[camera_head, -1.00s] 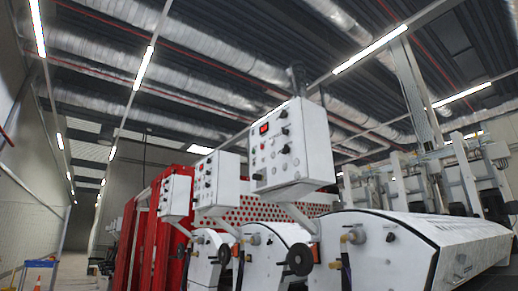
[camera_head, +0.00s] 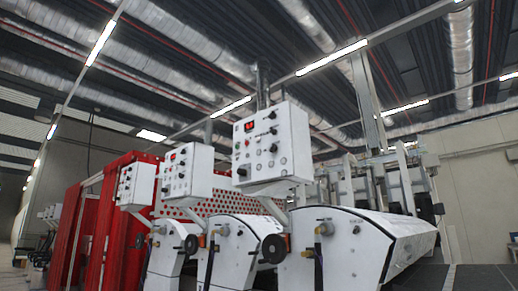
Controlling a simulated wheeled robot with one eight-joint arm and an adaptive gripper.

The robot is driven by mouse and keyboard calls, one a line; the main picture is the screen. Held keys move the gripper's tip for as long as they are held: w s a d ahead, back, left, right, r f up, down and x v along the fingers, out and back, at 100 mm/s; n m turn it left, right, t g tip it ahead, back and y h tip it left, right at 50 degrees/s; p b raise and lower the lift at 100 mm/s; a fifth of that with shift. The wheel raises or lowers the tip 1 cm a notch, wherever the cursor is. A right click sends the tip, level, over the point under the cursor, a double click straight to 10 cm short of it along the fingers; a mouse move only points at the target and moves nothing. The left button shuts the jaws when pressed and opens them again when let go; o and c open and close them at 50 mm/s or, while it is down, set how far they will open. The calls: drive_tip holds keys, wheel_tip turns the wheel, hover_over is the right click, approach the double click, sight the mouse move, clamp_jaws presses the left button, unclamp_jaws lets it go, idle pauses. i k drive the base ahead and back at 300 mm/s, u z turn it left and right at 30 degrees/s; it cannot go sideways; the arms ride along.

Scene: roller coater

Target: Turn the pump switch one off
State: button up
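Three white control boxes stand on arms above the coater units in the head view. The nearest and largest control box (camera_head: 270,148) is right of the middle, with a red display, several dark knobs and small buttons on its face. The middle control box (camera_head: 187,172) and the farthest control box (camera_head: 136,186) sit to its left. The labels are too small to read, so I cannot tell which knob is pump switch one or how it is set. My gripper is not in view.
White coater units with dark handwheels (camera_head: 273,248) stand below the boxes. A long white cover (camera_head: 350,247) extends to the right. Red machine panels (camera_head: 128,225) stand at left. A dark surface (camera_head: 478,278) lies at lower right.

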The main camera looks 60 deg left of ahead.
sight(274, 148)
drive_tip(key=u, duration=2.6)
drive_tip(key=i, duration=1)
